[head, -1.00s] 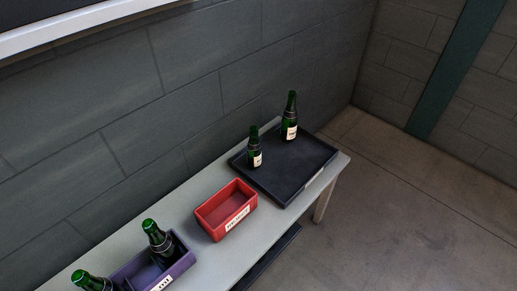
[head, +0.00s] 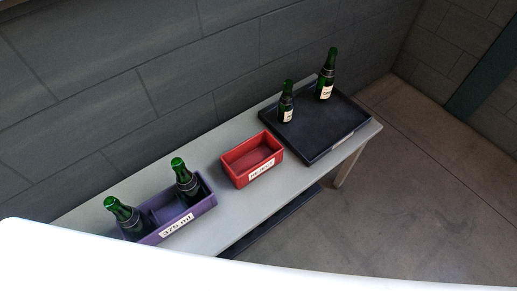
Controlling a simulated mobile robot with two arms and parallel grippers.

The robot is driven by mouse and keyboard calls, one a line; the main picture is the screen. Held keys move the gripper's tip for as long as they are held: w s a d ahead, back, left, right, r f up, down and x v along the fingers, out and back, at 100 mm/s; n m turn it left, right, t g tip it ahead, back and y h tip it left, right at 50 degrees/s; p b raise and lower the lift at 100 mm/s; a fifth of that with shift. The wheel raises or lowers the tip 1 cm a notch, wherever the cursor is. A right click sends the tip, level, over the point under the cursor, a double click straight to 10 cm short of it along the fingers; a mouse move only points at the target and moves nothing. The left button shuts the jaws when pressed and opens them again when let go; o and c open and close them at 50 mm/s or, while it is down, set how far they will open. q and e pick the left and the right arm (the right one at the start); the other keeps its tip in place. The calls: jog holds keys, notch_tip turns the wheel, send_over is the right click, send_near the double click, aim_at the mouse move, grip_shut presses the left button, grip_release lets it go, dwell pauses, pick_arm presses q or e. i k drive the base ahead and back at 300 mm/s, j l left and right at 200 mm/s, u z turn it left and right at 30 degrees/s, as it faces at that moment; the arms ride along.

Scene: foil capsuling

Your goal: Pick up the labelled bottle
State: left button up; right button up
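Two green bottles with white labels stand upright on a black tray at the far right end of the bench. The smaller labelled bottle (head: 286,103) is on the tray's left side, and the taller labelled bottle (head: 327,76) is toward its back. Two more green bottles, the left one (head: 124,216) and the right one (head: 186,181), stand in a purple crate (head: 150,238) marked "375 ml". I see no white label on these two, but the crate hides their lower parts. Neither of my grippers is in view.
The black tray (head: 318,147) lies on a long grey bench (head: 232,213) along a block wall. An empty red bin (head: 238,181) with a white tag stands between crate and tray. A white curved surface covers the bottom of the view. Open floor lies to the right.

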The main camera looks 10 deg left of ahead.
aim_at(285, 110)
jog(key=i+l+z, duration=0.1)
jog(key=l+z, duration=0.25)
jog(key=i+l+z, duration=0.1)
jog(key=l+z, duration=0.15)
jog(key=z, duration=0.15)
